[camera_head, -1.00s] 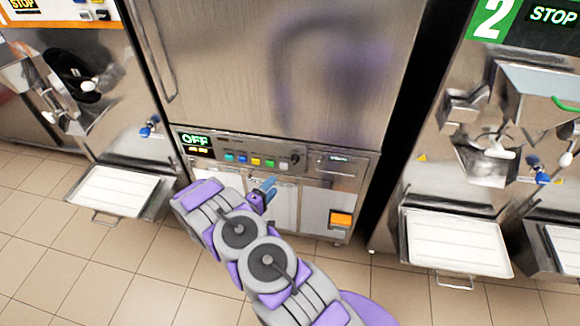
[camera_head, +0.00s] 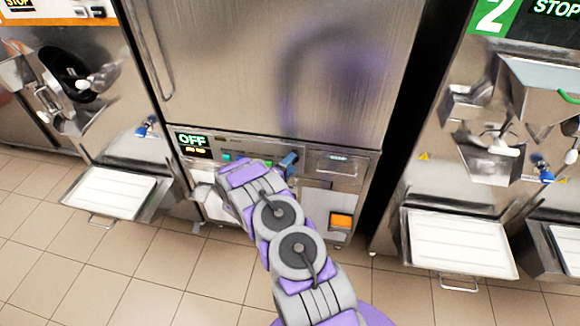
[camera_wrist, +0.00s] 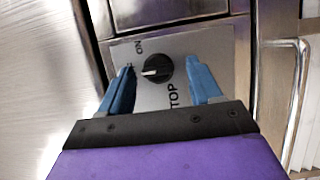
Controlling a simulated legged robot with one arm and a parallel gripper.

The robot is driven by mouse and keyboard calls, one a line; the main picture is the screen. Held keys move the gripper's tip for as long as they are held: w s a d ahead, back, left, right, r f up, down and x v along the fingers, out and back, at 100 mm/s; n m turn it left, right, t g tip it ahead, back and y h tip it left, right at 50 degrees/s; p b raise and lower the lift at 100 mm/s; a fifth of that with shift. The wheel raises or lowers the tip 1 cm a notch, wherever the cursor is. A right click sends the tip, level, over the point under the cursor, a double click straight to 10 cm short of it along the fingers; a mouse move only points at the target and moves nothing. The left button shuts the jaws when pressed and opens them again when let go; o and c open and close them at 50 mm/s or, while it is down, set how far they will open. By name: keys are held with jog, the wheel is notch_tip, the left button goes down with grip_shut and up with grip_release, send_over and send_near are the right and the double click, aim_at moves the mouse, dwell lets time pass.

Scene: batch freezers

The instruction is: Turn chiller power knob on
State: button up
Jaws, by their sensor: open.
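My gripper (camera_wrist: 160,84) is open, with one blue finger on each side of the knob and visible gaps between. I cannot tell how far the fingertips are from the plate. In the head view my gripper (camera_head: 289,161) is at the chiller's panel and hides the knob. The chiller's display (camera_head: 193,140) reads "OFF".
The chiller (camera_head: 270,70) is a tall steel cabinet with an orange switch (camera_head: 341,221) low on its front. Machines with white trays (camera_head: 458,243) jut out on both sides. The tiled floor in front is clear.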

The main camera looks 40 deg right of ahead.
jog(key=c, duration=1)
jog(key=shift+c, duration=0.2)
jog(key=shift+s+p, duration=0.1)
jog(key=shift+p, duration=0.2)
jog(key=m+y+p, duration=0.1)
jog(key=m+p, duration=0.1)
jog(key=m+y+p, duration=0.1)
jog(key=m+p, duration=0.1)
jog(key=m+y+p, duration=0.1)
jog(key=m+p, duration=0.1)
jog(key=m, duration=0.1)
jog(key=shift+s+r+y, duration=0.15)
jog(key=shift+r+y, duration=0.15)
jog(key=m, duration=0.1)
jog(key=m+t+y+p, duration=0.1)
jog(key=m, duration=0.1)
jog(key=shift+s+d+y, duration=0.15)
jog(key=shift+y, duration=0.15)
jog(key=shift+s+m+t+y+b, duration=0.1)
jog(key=shift+m+t+y+b, duration=0.1)
jog(key=shift+m+t+y, duration=0.5)
jog(key=shift+m+t+y+b, duration=0.2)
jog(key=shift+m+t, duration=0.1)
jog(key=shift+m, duration=0.7)
